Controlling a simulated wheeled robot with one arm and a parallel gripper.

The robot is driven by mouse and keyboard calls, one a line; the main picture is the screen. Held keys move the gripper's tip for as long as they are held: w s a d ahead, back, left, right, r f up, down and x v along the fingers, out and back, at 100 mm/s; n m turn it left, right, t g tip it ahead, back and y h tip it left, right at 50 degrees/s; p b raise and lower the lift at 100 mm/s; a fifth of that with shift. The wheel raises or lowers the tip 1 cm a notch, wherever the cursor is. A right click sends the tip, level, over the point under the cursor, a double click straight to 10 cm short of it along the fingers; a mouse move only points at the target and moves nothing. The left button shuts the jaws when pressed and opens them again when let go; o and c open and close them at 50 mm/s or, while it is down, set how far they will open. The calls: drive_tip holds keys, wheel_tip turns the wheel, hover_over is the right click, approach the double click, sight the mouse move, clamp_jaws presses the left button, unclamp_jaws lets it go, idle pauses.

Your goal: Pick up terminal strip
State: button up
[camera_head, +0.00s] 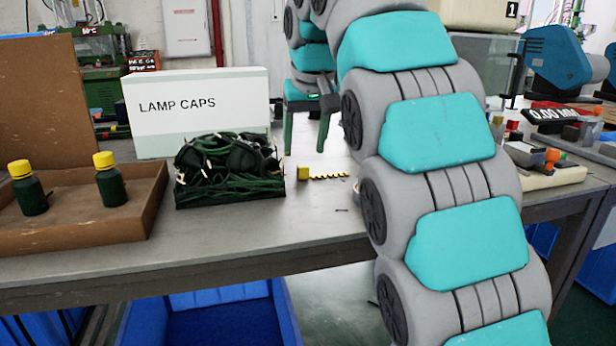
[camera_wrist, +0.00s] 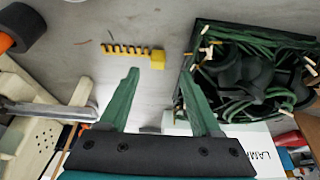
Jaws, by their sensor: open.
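The terminal strip is a small yellow toothed strip with a block at one end. In the head view the terminal strip (camera_head: 322,176) lies on the table, just right of the tray of dark cables. In the wrist view the terminal strip (camera_wrist: 135,52) lies beyond my fingertips, its block end to the right. My gripper (camera_wrist: 163,75) has its two green fingers spread apart with nothing between them. In the head view my gripper (camera_head: 308,128) hangs over the table behind the strip, clear of it. My arm covers part of the table on the right.
A dark tray of tangled green cables (camera_head: 230,168) stands beside the strip. A white LAMP CAPS box (camera_head: 205,105) stands behind it. A brown tray (camera_head: 100,227) with two yellow-capped bottles is at left. Bare table (camera_head: 270,235) lies in front. Machine parts (camera_head: 545,160) are at right.

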sight(303, 166)
drive_tip(key=shift+b+x, duration=0.4)
drive_tip(key=shift+x, duration=2.55)
drive_tip(key=shift+w+d, duration=0.15)
drive_tip(key=shift+c, duration=0.3)
clamp_jaws()
